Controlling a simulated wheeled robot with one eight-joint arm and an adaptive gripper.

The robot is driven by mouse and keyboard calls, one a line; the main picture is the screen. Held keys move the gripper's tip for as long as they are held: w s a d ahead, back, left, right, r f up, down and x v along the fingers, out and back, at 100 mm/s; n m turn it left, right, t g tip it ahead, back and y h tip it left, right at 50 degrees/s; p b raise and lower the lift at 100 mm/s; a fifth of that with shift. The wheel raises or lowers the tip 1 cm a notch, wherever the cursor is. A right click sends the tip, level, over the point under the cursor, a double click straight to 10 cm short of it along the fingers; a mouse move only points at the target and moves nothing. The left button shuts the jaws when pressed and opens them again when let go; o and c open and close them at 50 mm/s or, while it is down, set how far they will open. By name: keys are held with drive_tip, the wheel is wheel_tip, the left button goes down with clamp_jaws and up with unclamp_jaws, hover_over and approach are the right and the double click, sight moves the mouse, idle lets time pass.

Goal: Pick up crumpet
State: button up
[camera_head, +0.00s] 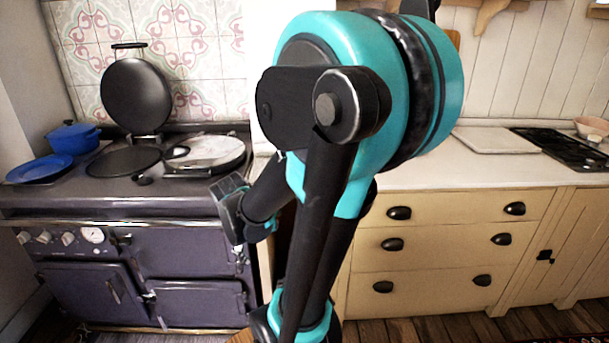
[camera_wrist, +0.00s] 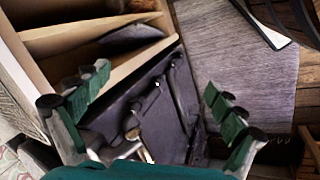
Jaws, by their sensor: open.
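I cannot make out a crumpet in either view. In the wrist view, the two green-padded fingers of my gripper (camera_wrist: 155,102) are spread wide apart, with nothing held between them. Beyond the fingers is a dark purple panel with metal handles or rails (camera_wrist: 165,105). In the head view my teal and black arm fills the middle and hides part of the counter and the gap beside the stove.
The purple stove (camera_head: 190,250) stands left, with a raised round lid (camera_head: 136,95), a blue pot (camera_head: 73,137) and a blue plate (camera_head: 40,169) on top. A pale counter (camera_head: 450,170) over cream drawers (camera_head: 450,250) is right. A white board (camera_head: 495,140) lies on it.

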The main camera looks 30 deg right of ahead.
drive_tip(key=w+d+r+n+g+h, duration=0.3)
drive_tip(key=w+d+r+n+h, duration=0.7)
drive_tip(key=w+d+r+n, duration=0.4)
drive_tip(key=shift+m, duration=0.7)
drive_tip(key=x, duration=0.7)
drive_tip(key=w+r+x, duration=0.1)
drive_tip(key=x, duration=0.2)
drive_tip(key=shift+d+f, duration=0.2)
drive_tip(key=shift+d, duration=0.3)
drive_tip(key=shift+s+r+x, duration=0.15)
drive_tip(key=shift+x, duration=1.2)
drive_tip(key=shift+s+r+x, duration=0.1)
drive_tip(key=shift+r+x, duration=0.05)
drive_tip(key=shift+x, duration=1.2)
drive_tip(key=shift+d, duration=0.1)
drive_tip(key=c, duration=0.9)
drive_tip(key=shift+c, duration=0.2)
